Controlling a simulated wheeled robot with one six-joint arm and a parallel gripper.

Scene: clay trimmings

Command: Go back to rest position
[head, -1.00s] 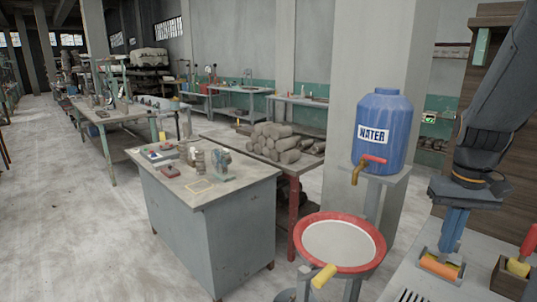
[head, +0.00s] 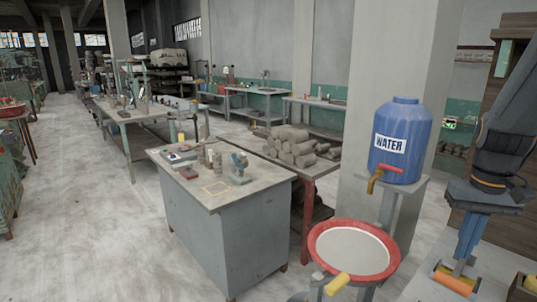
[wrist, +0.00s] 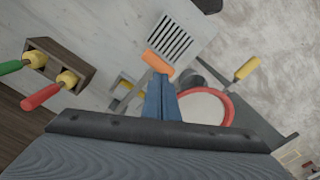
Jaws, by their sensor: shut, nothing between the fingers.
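My gripper (head: 461,258) hangs at the lower right of the head view, its blue fingers pointing down. It is shut and holds nothing. In the wrist view the closed fingers (wrist: 160,84) show just in front of an orange handle (wrist: 157,62). The same orange handle (head: 452,283) shows just below the fingertips in the head view. I cannot tell whether the fingers touch it.
A blue water jug (head: 401,140) stands on a stand. A red-rimmed basin (head: 320,229) is left of my gripper. A grey cabinet (head: 235,245) stands further left. A dark holder (wrist: 72,57) with red and green handles is left in the wrist view. Open floor (head: 90,230) lies left.

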